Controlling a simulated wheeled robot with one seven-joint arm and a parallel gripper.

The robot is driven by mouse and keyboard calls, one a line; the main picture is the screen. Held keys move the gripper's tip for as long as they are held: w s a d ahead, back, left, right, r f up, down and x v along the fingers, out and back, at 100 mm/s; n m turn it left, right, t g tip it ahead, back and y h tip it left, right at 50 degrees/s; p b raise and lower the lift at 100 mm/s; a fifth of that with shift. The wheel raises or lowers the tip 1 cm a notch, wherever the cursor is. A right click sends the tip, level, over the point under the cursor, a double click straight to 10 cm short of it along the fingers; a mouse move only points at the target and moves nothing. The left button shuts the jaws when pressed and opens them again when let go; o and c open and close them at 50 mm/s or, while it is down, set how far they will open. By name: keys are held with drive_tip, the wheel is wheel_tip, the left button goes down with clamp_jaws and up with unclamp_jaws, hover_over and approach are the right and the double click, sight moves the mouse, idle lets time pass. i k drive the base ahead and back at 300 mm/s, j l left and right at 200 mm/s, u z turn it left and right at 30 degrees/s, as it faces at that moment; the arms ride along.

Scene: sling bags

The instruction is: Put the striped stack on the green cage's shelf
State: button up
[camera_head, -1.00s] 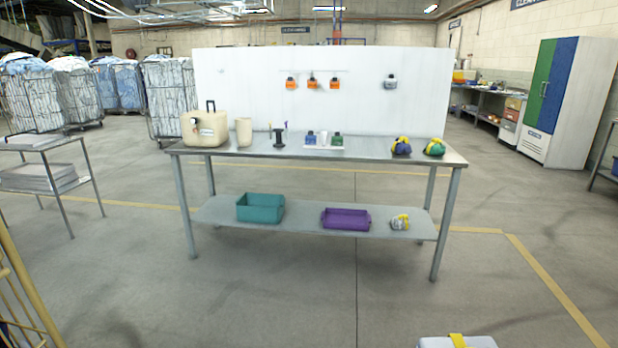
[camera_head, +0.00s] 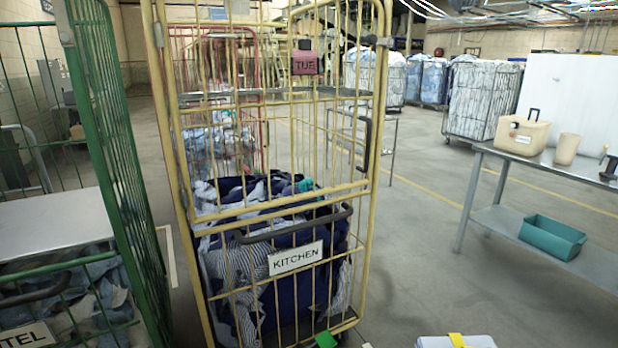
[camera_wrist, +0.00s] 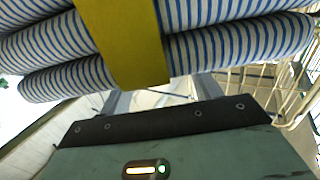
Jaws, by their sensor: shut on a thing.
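The striped stack (camera_wrist: 200,45) is several blue-and-white striped rolls held by a yellow band, across the top of the wrist view. My gripper (camera_wrist: 160,92) is shut on it. A pale top with a yellow strip at the bottom edge of the head view looks like the same stack (camera_head: 475,342). The green cage (camera_head: 122,165) stands at the left of the head view, cut off by the frame. Its grey shelf (camera_head: 50,232) is bare where it shows, with blue and white laundry below it. A partly cut-off sign ending in "TEL" hangs at its front.
A yellow cage (camera_head: 375,150) with a KITCHEN sign (camera_head: 296,258), a TUE tag and dark laundry stands just right of the green cage. A red cage (camera_head: 262,90) is behind. A steel table (camera_head: 470,200) stands at right. Floor between table and yellow cage is clear.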

sight(53, 218)
drive_tip(key=u, duration=2.15)
